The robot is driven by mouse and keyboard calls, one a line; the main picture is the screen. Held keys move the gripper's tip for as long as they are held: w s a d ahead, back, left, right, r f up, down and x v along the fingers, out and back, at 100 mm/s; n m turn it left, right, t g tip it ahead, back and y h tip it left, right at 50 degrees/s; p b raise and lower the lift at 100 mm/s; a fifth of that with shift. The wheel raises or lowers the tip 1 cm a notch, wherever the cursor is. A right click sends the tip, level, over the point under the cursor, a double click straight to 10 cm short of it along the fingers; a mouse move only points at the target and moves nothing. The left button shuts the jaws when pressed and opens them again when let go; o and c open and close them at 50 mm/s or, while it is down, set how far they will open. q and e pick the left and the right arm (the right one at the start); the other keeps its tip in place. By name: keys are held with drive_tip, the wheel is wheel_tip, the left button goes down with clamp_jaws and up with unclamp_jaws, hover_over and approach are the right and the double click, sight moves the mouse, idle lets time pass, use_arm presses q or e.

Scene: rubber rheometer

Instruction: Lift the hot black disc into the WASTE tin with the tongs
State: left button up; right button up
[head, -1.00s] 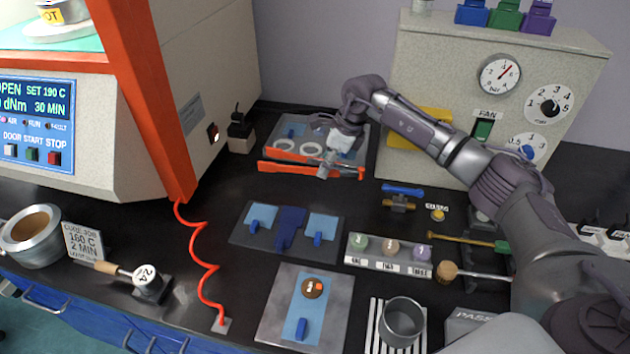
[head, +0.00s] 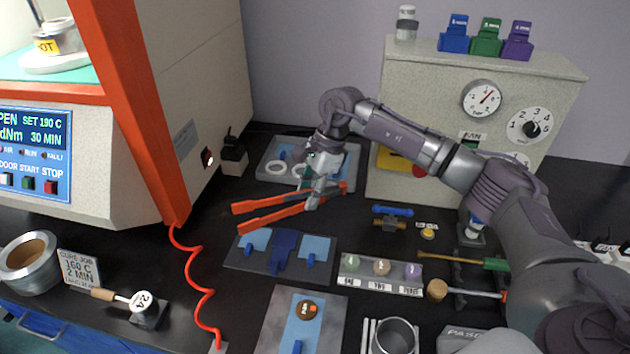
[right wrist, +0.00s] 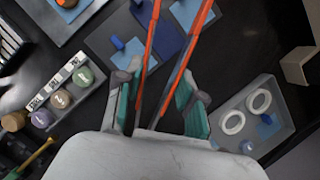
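The tongs (head: 285,208) have two long orange-red arms spread in a narrow V. My right gripper (head: 318,190) holds them above the bench, arms pointing left in the head view. In the right wrist view the tongs (right wrist: 152,50) sit between the teal-padded fingers (right wrist: 155,105). I cannot make out the black disc. A metal tin with a yellow label partly reading HOT (head: 60,38) stands on a white round base inside the orange-framed machine at upper left. No readable WASTE label shows. My left gripper is not in view.
A grey tray with white rings (head: 262,174) is behind the tongs. A dark mat with blue pieces (head: 235,262) lies in front. A coiled red cord (head: 205,290) and the machine's orange post (head: 130,130) are to the left. A grey cup (head: 395,338) stands front right.

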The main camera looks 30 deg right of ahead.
drive_tip(key=s+a+n+g+h, duration=0.2)
drive_tip(key=s+n, duration=0.7)
drive_tip(key=s+a+n+g+h, duration=0.2)
drive_tip(key=s+n, duration=0.7)
drive_tip(key=s, duration=0.1)
drive_tip(key=shift+a, duration=0.4)
drive_tip(key=shift+s+d+r, duration=0.1)
